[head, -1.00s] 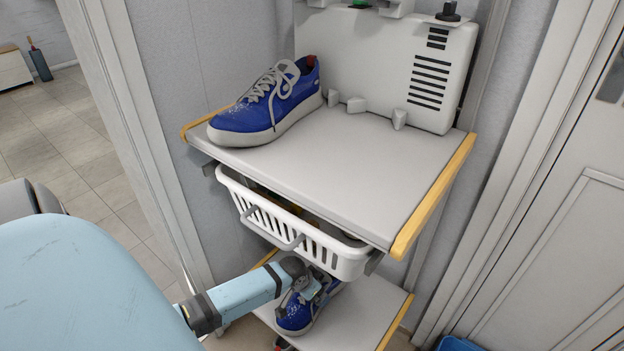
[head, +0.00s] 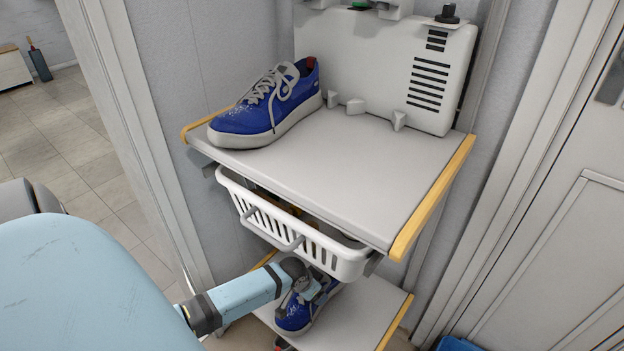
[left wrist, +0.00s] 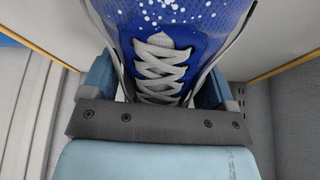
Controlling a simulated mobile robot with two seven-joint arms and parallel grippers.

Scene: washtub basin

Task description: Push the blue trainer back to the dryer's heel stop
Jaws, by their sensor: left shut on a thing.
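A blue trainer (head: 235,121) with white laces and sole stands on the upper shelf, toe to the front left. Its heel is close to a small white block (head: 332,99) at the back; I cannot tell if they touch. A second blue trainer (head: 294,319) stands on the lower shelf, partly hidden by my arm. My left gripper (head: 310,288) is shut on this lower trainer. In the left wrist view the gripper (left wrist: 158,82) has a finger on each side of the laced trainer (left wrist: 185,15). My right gripper is not in view.
The white dryer unit (head: 390,45) stands at the back of the upper shelf (head: 340,190), whose right part is bare. A white basket (head: 345,262) hangs under it, just above my left gripper. The lower shelf (head: 365,310) is clear on the right. Door frames stand on both sides.

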